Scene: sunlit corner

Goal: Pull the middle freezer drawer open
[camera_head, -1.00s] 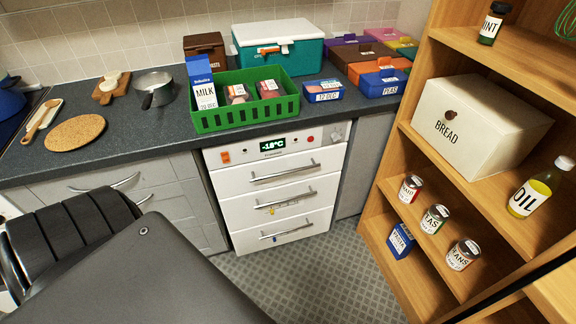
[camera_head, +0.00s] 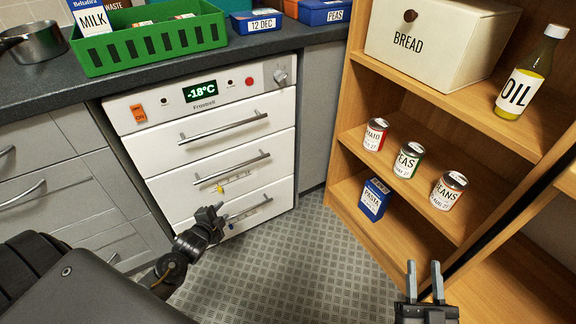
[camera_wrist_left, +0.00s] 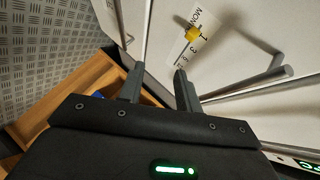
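The white freezer (camera_head: 160,120) stands under the counter with three drawers, all shut. The middle drawer (camera_head: 160,189) has a horizontal bar handle (camera_head: 240,168), with a label strip and yellow marker (camera_head: 220,188) beneath it. My left gripper (camera_head: 221,213) is open and empty, low in front of the freezer, near the left end of the bottom drawer's handle (camera_head: 255,208) and below the middle handle. In the left wrist view, its parted fingers (camera_wrist_left: 160,85) face the drawer fronts, and the yellow marker (camera_wrist_left: 193,34) shows beyond them. My right gripper (camera_head: 424,270) is open and empty, far right of the freezer.
A wooden shelf unit (camera_head: 345,205) with cans, a pasta box (camera_head: 374,199) and a bread box (camera_head: 430,45) stands to the right. A green crate (camera_head: 150,45) sits on the counter above. Patterned floor (camera_head: 300,270) is clear between freezer and shelf.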

